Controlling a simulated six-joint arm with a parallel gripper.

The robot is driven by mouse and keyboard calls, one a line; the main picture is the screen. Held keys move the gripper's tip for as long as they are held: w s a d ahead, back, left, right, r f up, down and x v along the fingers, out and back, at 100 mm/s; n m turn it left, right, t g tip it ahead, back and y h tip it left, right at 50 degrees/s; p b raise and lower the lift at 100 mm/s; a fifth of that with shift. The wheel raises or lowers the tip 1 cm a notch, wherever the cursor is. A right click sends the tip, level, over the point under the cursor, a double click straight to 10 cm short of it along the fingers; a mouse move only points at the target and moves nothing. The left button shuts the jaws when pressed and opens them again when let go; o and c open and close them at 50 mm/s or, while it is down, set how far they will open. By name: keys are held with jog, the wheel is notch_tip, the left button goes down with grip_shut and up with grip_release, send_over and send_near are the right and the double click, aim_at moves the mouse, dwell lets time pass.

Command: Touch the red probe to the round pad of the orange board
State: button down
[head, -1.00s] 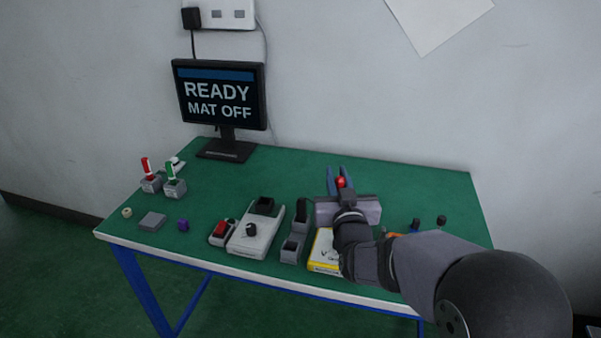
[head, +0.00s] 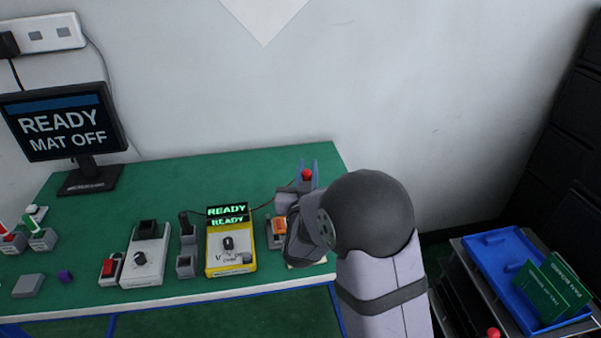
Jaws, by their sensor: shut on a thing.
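The orange board (head: 279,225) sits in a grey holder at the right part of the table, partly covered by my arm. My gripper appears behind and to the right of the board in the picture; its height above the table cannot be told. The round pad cannot be made out.
A yellow meter (head: 231,260) reading READY stands left of the board, with a thin cable running towards my gripper. A black probe (head: 184,219) stands in a grey holder (head: 187,266). A white meter (head: 146,262) is further left. The table's back middle is clear.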

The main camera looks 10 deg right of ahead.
jog(key=shift+f, duration=0.1)
jog(key=shift+f+b, duration=2.2)
jog(key=shift+f, duration=0.65)
jog(key=shift+s+f+b, duration=0.1)
jog(key=shift+f+b, duration=0.6)
jog(key=shift+f, duration=0.1)
dwell(0.7)
jog(key=shift+r, duration=0.1)
jog(key=shift+r+p, duration=2.55)
jog(key=shift+r, duration=1.1)
